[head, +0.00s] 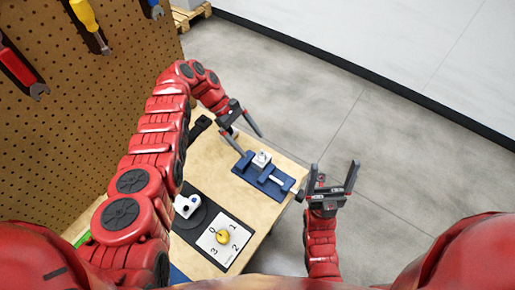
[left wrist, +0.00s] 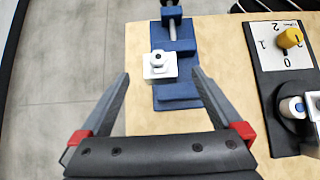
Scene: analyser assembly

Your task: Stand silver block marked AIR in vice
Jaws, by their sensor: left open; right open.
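A pale silver-white block (head: 262,158) with a round, dark-holed fitting on top sits at the blue vice (head: 246,175). In the left wrist view the block (left wrist: 160,66) is upright between the vice's blue parts (left wrist: 178,98). I cannot read any AIR mark, nor tell whether the jaws press on it. My left gripper (head: 251,144) is open and empty by the vice. In the left wrist view its fingertips (left wrist: 160,74) lie to either side of the block, apart from it. My right gripper (head: 333,170) is open and empty, beyond the table's right edge.
A white part with a blue end (head: 184,207) sits on a dark round base on the table. Beside it is a white numbered dial panel (head: 216,248) with a yellow knob (head: 222,236). A pegboard (head: 70,120) with hanging tools stands at left. Bare tabletop (head: 205,160) surrounds the vice.

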